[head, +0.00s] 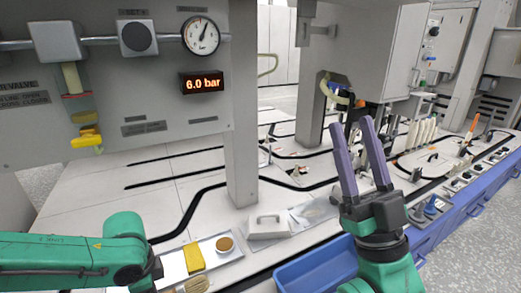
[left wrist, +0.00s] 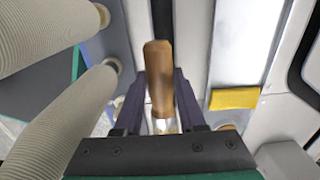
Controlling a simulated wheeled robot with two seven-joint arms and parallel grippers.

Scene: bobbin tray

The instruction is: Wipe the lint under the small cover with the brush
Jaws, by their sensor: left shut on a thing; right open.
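The brush has a brown wooden handle (left wrist: 158,75), upright in the left wrist view between the purple fingers of my left gripper (left wrist: 160,104), which is shut on it. In the head view my left gripper is below the frame; a tan piece that looks like part of the brush (head: 195,286) shows at the bottom edge. The small cover (head: 268,227), pale grey with a handle on top, sits on the deck left of my right gripper. My right gripper (head: 350,124) is open and empty, its fingers pointing up. I cannot make out any lint.
A tray (head: 232,262) holds a yellow cloth (head: 194,259) and a round brown-topped item (head: 225,244). A blue bin (head: 312,270) stands at the front. A grey post (head: 242,120) rises behind the cover. Large pale bobbins (left wrist: 60,115) are close to my left gripper.

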